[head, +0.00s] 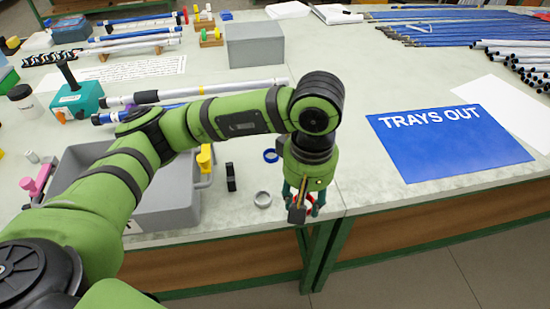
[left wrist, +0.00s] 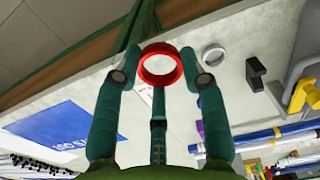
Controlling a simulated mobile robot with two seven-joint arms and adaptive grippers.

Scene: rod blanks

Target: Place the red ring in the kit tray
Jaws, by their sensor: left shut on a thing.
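The red ring (left wrist: 146,76) is held between the fingertips of my left gripper (left wrist: 161,79) in the left wrist view. In the head view my left gripper (head: 304,207) points down near the table's front edge, and only a little of the ring's red shows between the fingers. A grey open tray (head: 165,213), which looks like the kit tray, stands to the left, partly hidden behind my left arm. A blue mat (head: 450,150) marked "TRAYS OUT" lies to the right. My right gripper is not in view.
A grey ring (head: 262,199), a blue ring (head: 271,155) and a black clip (head: 231,177) lie between the tray and my gripper. A yellow part (head: 204,158) is at the tray's edge. Rods and a grey box (head: 255,45) lie behind.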

